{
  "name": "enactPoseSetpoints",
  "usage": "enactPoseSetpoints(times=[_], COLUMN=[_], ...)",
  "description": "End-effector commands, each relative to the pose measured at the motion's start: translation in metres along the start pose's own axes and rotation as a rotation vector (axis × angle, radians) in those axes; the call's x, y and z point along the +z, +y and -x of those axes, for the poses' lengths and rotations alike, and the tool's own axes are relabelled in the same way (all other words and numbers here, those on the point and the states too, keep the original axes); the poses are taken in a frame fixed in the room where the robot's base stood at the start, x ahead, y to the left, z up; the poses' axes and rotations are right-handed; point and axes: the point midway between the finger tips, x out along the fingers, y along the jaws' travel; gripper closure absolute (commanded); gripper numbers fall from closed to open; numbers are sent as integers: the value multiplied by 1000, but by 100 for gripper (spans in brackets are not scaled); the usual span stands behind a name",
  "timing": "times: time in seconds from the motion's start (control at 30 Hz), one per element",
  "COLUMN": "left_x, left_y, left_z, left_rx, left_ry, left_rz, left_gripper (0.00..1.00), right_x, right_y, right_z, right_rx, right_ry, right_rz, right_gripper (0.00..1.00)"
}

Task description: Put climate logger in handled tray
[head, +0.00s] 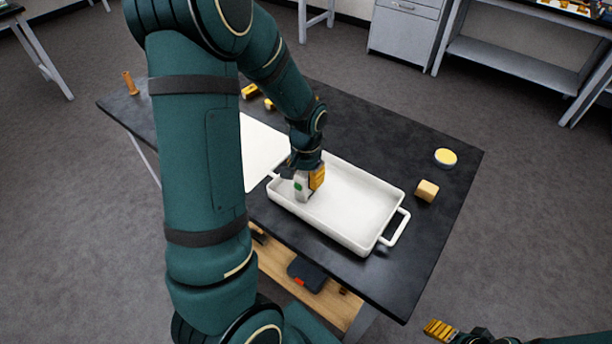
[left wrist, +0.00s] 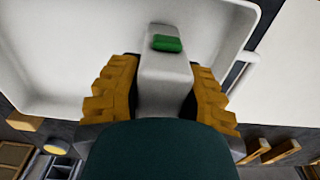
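The climate logger (head: 301,186) is a pale grey block with a green patch. It also shows in the left wrist view (left wrist: 165,78). My left gripper (head: 308,182) has its yellow fingers on both sides of the logger and is shut on it; it also shows in the left wrist view (left wrist: 165,92). The logger is inside the outline of the white handled tray (head: 352,204), near its left end. I cannot tell whether it touches the tray floor. My right gripper (head: 440,329) is at the bottom right edge, away from the table, only partly visible.
The tray stands on a dark table (head: 420,165). A tan block (head: 427,191) and a yellow-topped round item (head: 445,158) lie to its right. A white sheet-like surface (head: 262,152) lies left of the tray. An orange-brown peg (head: 130,83) stands at the far left.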

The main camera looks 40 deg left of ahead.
Motion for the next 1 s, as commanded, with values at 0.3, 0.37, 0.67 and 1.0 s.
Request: enactPoseSetpoints(times=[0.3,0.37,0.67,1.0], left_x=[0,0,-1,-1], left_y=[0,0,0,0], left_z=[0,0,37,103], left_rx=[0,0,0,0], left_ry=[0,0,6,5], left_rz=[0,0,0,1], left_gripper=[39,39,39,39], right_x=[0,0,-4,-10], right_y=[0,0,-4,-8], right_z=[0,0,10,21], right_rx=[0,0,1,2], right_ry=[0,0,8,21], right_rz=[0,0,-2,-6], right_gripper=[31,31,31,31])
